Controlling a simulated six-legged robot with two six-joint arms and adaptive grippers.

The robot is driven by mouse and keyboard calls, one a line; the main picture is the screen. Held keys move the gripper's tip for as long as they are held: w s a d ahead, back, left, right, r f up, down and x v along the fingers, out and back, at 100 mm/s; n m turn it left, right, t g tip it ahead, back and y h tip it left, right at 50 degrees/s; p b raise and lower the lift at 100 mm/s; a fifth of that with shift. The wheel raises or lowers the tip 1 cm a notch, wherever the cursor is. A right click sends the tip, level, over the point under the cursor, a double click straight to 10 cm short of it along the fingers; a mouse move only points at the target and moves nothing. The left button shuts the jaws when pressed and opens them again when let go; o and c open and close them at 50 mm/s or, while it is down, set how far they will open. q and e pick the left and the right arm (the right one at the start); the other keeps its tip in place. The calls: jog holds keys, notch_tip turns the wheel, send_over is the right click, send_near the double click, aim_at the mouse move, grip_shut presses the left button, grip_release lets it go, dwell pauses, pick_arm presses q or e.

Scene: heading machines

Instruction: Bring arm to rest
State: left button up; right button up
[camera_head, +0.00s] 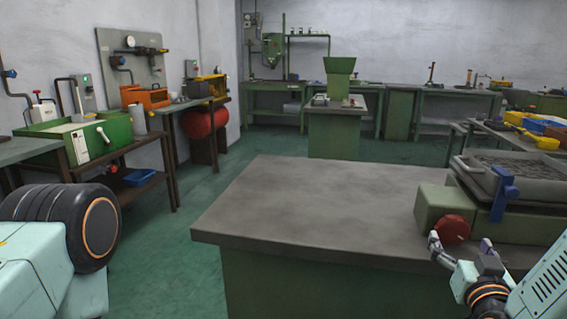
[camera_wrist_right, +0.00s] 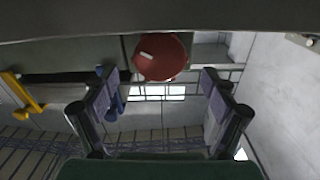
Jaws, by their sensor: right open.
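My right gripper (camera_head: 462,253) is at the lower right of the head view, by the front right part of the grey-topped bench (camera_head: 300,205). Its fingers are spread and nothing is between them. A red round knob (camera_head: 453,230) on the green machine (camera_head: 432,204) is just beyond the fingertips. In the right wrist view the two fingers (camera_wrist_right: 162,100) stand apart, with the red knob (camera_wrist_right: 160,57) showing between and above them. I cannot tell whether a finger touches the knob. My left arm shows at the lower left of the head view, but its gripper is out of view.
The machine carries a grey tray (camera_head: 520,172) and a blue clamp or lever (camera_head: 503,190). The bench top left of it is bare. A green sink-like unit (camera_head: 80,138) stands on a side table at left. Green floor (camera_head: 165,250) is open between the side table and the bench.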

aim_at(454, 232)
jog(key=x, duration=0.5)
jog(key=shift+w, duration=0.1)
jog(key=shift+n, duration=0.3)
